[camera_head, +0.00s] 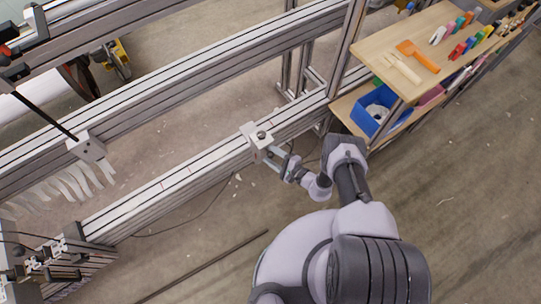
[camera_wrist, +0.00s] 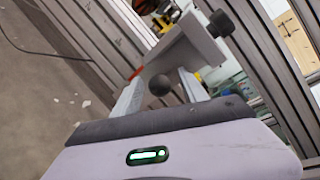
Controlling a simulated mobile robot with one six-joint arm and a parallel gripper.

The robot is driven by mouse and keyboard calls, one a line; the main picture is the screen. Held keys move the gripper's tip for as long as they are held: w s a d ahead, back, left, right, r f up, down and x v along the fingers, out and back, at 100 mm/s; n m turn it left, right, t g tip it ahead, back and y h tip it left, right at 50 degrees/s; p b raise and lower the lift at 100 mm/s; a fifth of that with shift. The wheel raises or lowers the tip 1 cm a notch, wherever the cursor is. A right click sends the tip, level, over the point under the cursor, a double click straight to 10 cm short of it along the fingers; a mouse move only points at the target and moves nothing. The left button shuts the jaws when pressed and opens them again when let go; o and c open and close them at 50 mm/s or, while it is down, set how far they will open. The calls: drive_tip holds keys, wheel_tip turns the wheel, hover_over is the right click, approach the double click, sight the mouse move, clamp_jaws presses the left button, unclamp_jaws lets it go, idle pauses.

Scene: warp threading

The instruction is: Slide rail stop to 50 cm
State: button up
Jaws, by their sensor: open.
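The rail stop (camera_head: 254,141) is a light grey block with a dark knob on top. It sits on the front aluminium rail (camera_head: 205,163), right of the rail's middle. In the wrist view the stop (camera_wrist: 170,55) shows a dark round knob facing me (camera_wrist: 159,85) and another dark knob (camera_wrist: 220,23) at its upper right. My gripper (camera_head: 273,154) reaches the stop from its front right side. In the wrist view my gripper (camera_wrist: 161,92) is open, with one finger on each side of the facing knob. I cannot tell whether the fingertips touch the block.
Faint red marks (camera_head: 162,184) lie along the rail left of the stop. Another grey block (camera_head: 88,147) with white strips hangs further left. A wooden shelf cart (camera_head: 385,40) with tools and a blue bin (camera_head: 373,112) stands right. The floor in front is mostly clear.

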drive_tip(key=shift+w+a, duration=0.15)
drive_tip(key=shift+a, duration=0.05)
clamp_jaws()
drive_tip(key=shift+w, duration=0.1)
idle(1.2)
